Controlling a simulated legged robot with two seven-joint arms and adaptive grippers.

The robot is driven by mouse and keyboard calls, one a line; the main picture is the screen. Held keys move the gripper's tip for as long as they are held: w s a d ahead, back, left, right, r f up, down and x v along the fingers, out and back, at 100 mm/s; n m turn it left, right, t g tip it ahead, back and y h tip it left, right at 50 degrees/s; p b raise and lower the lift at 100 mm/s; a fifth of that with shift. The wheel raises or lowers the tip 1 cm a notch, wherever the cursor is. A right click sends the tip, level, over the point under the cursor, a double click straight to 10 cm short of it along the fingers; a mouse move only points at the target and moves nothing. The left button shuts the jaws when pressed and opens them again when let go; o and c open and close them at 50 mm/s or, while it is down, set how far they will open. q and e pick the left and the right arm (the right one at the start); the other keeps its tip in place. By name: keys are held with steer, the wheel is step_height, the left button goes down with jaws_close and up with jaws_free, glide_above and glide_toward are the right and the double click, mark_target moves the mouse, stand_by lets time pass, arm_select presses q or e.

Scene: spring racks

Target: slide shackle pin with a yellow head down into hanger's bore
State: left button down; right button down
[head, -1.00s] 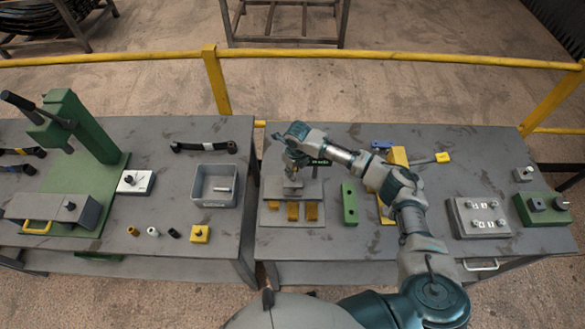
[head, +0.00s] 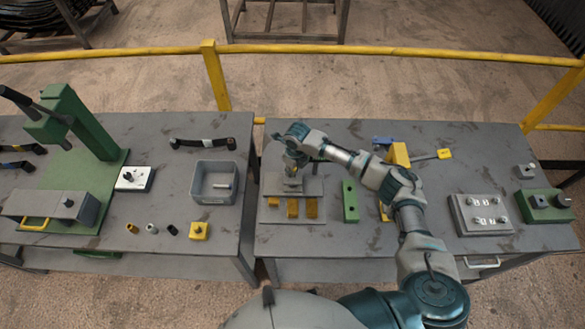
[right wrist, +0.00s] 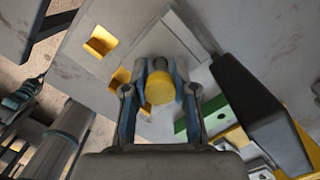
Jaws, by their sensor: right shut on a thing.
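My right gripper (head: 292,168) is above the grey fixture at the left of the right-hand table. In the right wrist view, its two fingers (right wrist: 163,82) are shut on the shackle pin, whose round yellow head (right wrist: 159,88) faces the camera. The pin's grey shank goes down behind the head. Below the gripper is a grey block (head: 292,185), apparently the hanger, on the plate (head: 272,214). The pin's tip and the bore are hidden, so I cannot tell whether the pin is in it. My left gripper is not in view.
Yellow slots (head: 292,207) line the fixture's front. A green block (head: 350,202) stands to its right, with a yellow piece (head: 399,154) beyond. A grey plate with studs (head: 481,215) lies farther right. A grey bin (head: 213,181) stands on the left table.

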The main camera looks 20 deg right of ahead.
steer(key=shift+f, duration=0.3)
steer(key=shift+c, duration=1.8)
jaws_free()
steer(key=shift+r, duration=0.1)
steer(key=shift+r+p, duration=1.05)
steer(key=shift+r, duration=2.45)
